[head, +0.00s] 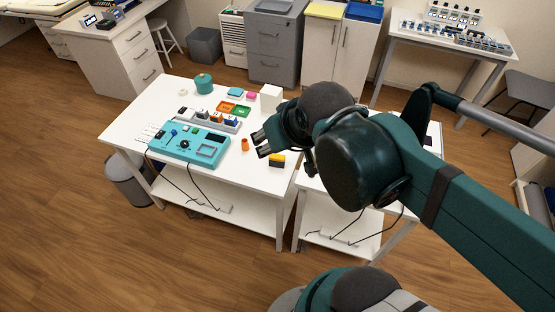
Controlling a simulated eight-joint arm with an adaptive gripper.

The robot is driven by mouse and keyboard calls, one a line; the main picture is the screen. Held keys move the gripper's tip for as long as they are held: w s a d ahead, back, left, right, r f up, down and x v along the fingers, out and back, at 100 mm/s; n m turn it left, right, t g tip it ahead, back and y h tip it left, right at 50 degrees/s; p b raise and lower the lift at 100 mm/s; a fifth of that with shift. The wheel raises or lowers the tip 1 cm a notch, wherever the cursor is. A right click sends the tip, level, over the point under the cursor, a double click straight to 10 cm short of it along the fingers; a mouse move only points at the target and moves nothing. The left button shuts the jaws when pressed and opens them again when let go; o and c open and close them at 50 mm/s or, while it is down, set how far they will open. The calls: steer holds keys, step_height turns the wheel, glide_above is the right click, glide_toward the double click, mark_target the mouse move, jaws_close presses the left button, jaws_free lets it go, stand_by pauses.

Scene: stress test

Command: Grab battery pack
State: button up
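A small black block with a yellow top (277,161), which looks like the battery pack, sits near the front right edge of the white table (225,172). My gripper (260,145) reaches over the table from the right, its fingers pointing left. The fingertips look spread apart, with nothing seen between them. The block is just below and to the right of the fingertips in the picture, and no contact with it shows. My arm hides part of the table's right side.
A teal test panel (188,145) with cables fills the table's front left. A small orange cylinder (245,145) stands left of my fingertips. Behind are a grey rack (212,121), orange and green trays (225,106), a white box (271,98) and a teal round container (204,83).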

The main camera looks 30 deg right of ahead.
stand_by(0.4)
steer(key=c, duration=0.4)
steer(key=shift+o, duration=0.2)
steer(key=shift+w, duration=0.1)
steer(key=m+g+b, duration=0.5)
steer(key=m+g, duration=0.2)
steer(key=m, duration=1.8)
glide_above(277, 157)
step_height(277, 157, down, 26)
steer(key=shift+a+r, duration=0.15)
steer(key=shift+r, duration=0.05)
steer(key=shift+w+d+f+m, duration=0.1)
steer(key=shift+f+m, duration=0.05)
steer(key=shift+f, duration=0.3)
steer(key=shift+d+f+m, duration=0.1)
steer(key=shift+f+m, duration=0.05)
steer(key=shift+f, duration=0.25)
